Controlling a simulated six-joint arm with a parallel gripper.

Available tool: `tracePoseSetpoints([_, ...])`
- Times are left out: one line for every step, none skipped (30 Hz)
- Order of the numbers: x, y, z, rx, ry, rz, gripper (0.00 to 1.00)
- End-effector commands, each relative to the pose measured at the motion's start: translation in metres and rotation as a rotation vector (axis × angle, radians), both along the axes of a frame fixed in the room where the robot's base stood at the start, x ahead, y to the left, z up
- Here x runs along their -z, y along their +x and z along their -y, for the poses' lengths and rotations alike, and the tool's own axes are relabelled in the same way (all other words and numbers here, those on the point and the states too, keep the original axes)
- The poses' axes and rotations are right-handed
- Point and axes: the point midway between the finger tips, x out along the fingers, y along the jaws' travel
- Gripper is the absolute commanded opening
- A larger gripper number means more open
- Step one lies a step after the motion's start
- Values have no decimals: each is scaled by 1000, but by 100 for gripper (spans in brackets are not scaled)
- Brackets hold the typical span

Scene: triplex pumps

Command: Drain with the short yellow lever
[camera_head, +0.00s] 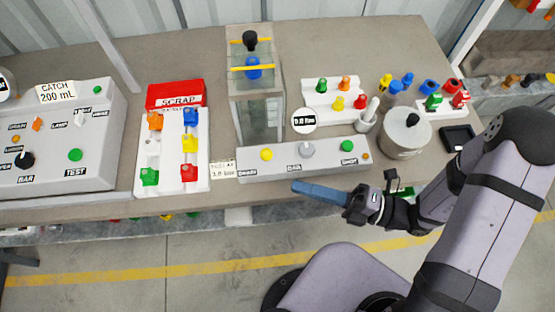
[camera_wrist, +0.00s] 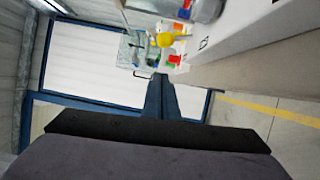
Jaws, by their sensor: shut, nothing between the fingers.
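A short yellow lever (camera_head: 267,154) with a rounded head stands at the left end of the low grey console (camera_head: 285,170) near the bench's front edge. The wrist view shows a yellow knob (camera_wrist: 165,40) beyond the fingertips, which appears to be this lever. My gripper (camera_head: 297,187) is shut and empty. Its blue fingers point left, in front of the console, to the right of and nearer than the yellow lever, apart from it. In the wrist view the closed fingers (camera_wrist: 158,80) point up the picture toward the knob.
A grey knob (camera_head: 307,149) and a green knob (camera_head: 347,145) share the console. A clear tank (camera_head: 260,115) stands behind it. A scrap tray (camera_head: 172,180) and test panel (camera_head: 50,170) lie left; a round pot (camera_head: 405,140) stands right. The floor before the bench is open.

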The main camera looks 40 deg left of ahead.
Motion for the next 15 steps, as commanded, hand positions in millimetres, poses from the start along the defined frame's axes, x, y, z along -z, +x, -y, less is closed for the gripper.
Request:
tracePoseSetpoints([-2,-5,-7,-6,0,-1,0])
tracePoseSetpoints([-2,-7,-11,-8,0,-1,0])
tracePoseSetpoints([-2,-9,-17,-7,-1,-1,0])
tracePoseSetpoints([-2,-11,-21,-6,-1,-2,0])
tracePoseSetpoints([-3,-12,-25,-8,0,-2,0])
tracePoseSetpoints([-3,-14,-30,-7,0,-1,0])
tracePoseSetpoints([-3,-16,-34,-6,1,0,0])
tracePoseSetpoints([-3,-18,-38,-8,1,0,0])
tracePoseSetpoints([-3,-20,-43,-7,0,0,0])
tracePoseSetpoints([-3,-21,-47,-7,0,0,0])
tracePoseSetpoints([-3,-23,-51,-7,0,0,0])
tracePoseSetpoints([-3,-24,-56,-6,0,0,0])
tracePoseSetpoints([-4,-26,-59,-6,0,1,0])
tracePoseSetpoints([-4,-27,-63,-5,0,1,0])
tracePoseSetpoints([-5,-23,-67,-2,1,4,0])
